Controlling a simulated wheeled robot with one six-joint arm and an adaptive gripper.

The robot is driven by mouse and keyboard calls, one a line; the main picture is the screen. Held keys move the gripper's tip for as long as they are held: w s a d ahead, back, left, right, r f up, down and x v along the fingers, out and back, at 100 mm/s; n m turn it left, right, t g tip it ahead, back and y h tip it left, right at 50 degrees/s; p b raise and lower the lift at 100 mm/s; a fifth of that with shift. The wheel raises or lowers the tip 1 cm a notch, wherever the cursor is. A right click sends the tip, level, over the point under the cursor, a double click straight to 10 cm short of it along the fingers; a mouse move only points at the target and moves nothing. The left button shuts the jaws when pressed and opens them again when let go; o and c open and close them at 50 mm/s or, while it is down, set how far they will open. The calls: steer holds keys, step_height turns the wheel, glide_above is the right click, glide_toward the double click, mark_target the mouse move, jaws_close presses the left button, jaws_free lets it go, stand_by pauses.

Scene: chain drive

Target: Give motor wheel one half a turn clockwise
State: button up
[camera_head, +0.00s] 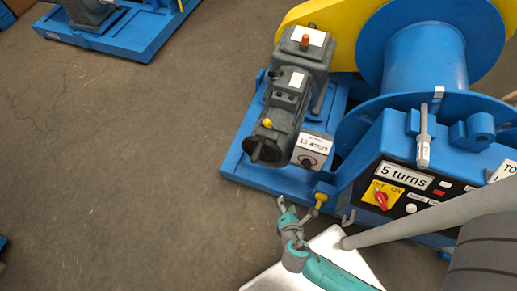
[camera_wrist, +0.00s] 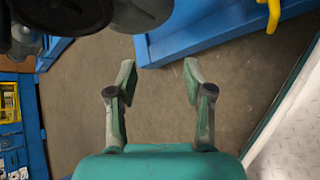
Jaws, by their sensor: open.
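The motor wheel is a dark round handwheel (camera_head: 268,148) on the front end of the grey motor (camera_head: 300,75), with a small handle sticking out. In the wrist view a dark round part at the top left looks like this wheel (camera_wrist: 65,12), cut off by the frame edge. My gripper (camera_wrist: 159,68) is open and empty, its two fingers over bare floor. In the head view my gripper (camera_head: 288,218) is below the wheel in the picture, apart from it.
The blue machine base (camera_head: 240,165) carries the motor and a blue drum (camera_head: 425,50) with a yellow guard. A control panel labelled "5 turns" (camera_head: 403,176) has a red switch (camera_head: 381,199). A yellow fitting (camera_head: 321,198) is close to my gripper.

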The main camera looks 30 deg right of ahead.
steer(key=w+a+r+n+t+h, duration=0.15)
steer(key=w+n+h, duration=0.25)
steer(key=w, duration=0.4)
steer(key=n+h, duration=0.3)
steer(key=h, duration=0.2)
glide_toward(261, 145)
steer(key=shift+t, duration=0.35)
steer(key=shift+f+x, duration=0.3)
steer(key=shift+x, duration=1.1)
steer(key=shift+f+x, duration=0.25)
steer(key=shift+x, duration=1.2)
steer(key=shift+f+x, duration=0.3)
steer(key=shift+x, duration=1.1)
jaws_close()
